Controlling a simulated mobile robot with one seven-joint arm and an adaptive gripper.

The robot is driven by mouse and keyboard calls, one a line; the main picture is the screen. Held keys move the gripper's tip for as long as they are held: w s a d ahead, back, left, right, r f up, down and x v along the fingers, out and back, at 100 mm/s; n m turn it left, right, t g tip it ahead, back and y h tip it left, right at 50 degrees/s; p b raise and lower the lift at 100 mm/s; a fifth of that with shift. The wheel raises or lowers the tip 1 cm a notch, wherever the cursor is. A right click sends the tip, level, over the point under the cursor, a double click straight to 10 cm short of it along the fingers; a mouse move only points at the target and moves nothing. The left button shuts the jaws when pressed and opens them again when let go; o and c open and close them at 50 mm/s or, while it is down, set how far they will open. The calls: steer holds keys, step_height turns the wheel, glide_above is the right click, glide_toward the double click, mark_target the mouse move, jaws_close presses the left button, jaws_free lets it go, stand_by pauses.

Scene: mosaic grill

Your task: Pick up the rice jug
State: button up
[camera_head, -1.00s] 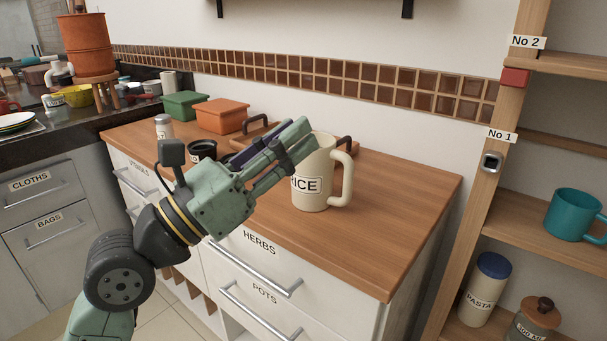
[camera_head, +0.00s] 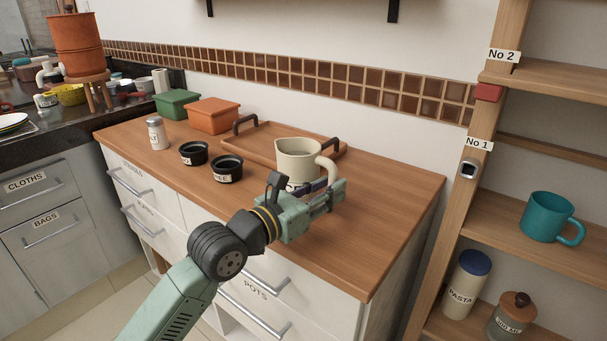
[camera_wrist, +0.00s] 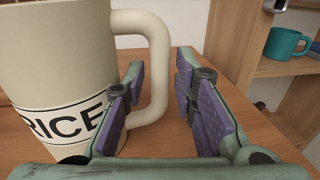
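The rice jug (camera_head: 297,153) is a cream pitcher with a loop handle on its right side. It stands upright on the wooden counter. In the wrist view the jug (camera_wrist: 60,55) fills the left side, with its RICE label partly hidden by my gripper. My gripper (camera_head: 326,190) is low in front of the jug in the head view. In the wrist view my gripper (camera_wrist: 160,68) is open, its purple-padded fingers spread. The handle shows between the fingertips, nearer the left finger. I cannot tell whether that finger touches it.
A wooden tray (camera_head: 262,147) with dark handles lies behind the jug. Two black cups (camera_head: 227,169) and a white shaker (camera_head: 157,134) stand to the left. A shelf unit with a teal mug (camera_head: 547,217) stands right. The counter's right part is clear.

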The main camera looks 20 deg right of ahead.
steer(key=shift+x, duration=0.9)
steer(key=shift+c, duration=0.2)
jaws_close()
steer(key=shift+r, duration=0.1)
